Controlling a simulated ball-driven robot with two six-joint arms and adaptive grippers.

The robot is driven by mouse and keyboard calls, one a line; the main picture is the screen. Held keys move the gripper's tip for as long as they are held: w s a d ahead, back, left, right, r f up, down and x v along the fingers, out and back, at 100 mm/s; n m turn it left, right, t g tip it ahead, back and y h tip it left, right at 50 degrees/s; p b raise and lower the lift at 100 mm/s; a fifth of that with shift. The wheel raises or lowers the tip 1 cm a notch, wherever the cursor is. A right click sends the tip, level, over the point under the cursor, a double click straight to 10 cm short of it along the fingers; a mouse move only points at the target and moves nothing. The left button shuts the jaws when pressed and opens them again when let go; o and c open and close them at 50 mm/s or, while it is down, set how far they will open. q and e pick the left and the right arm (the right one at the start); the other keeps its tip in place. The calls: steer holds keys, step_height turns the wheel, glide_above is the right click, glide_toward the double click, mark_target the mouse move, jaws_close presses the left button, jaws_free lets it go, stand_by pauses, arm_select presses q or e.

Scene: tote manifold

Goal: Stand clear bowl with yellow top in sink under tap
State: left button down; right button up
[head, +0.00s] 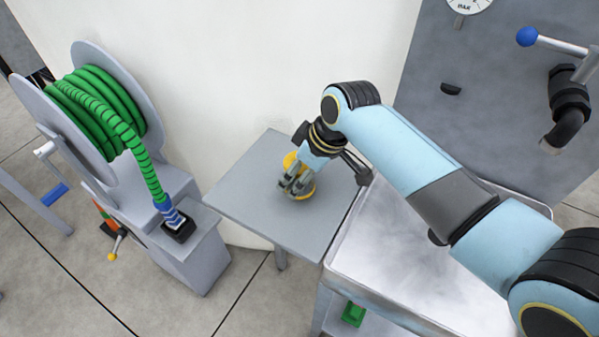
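The bowl with the yellow top (289,159) stands on a small grey side table (245,200). My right gripper (295,187) is over it, with its fingers at the bowl's near side. The gripper hides most of the bowl, so its clear part cannot be made out. I cannot tell whether the fingers are closed on it. The metal sink (365,262) is to the right of the table, partly under my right arm. The black tap (566,128) is on the grey panel above the sink's right side. My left gripper is out of view.
A reel of green hose (100,105) stands at the left, its hose end in a black socket (179,230) on a grey stand. A blue-knobbed lever (528,37) sticks out near the tap. A green block (353,314) shows below the sink. The side table's front is clear.

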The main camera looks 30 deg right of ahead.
steer(key=c, duration=0.8)
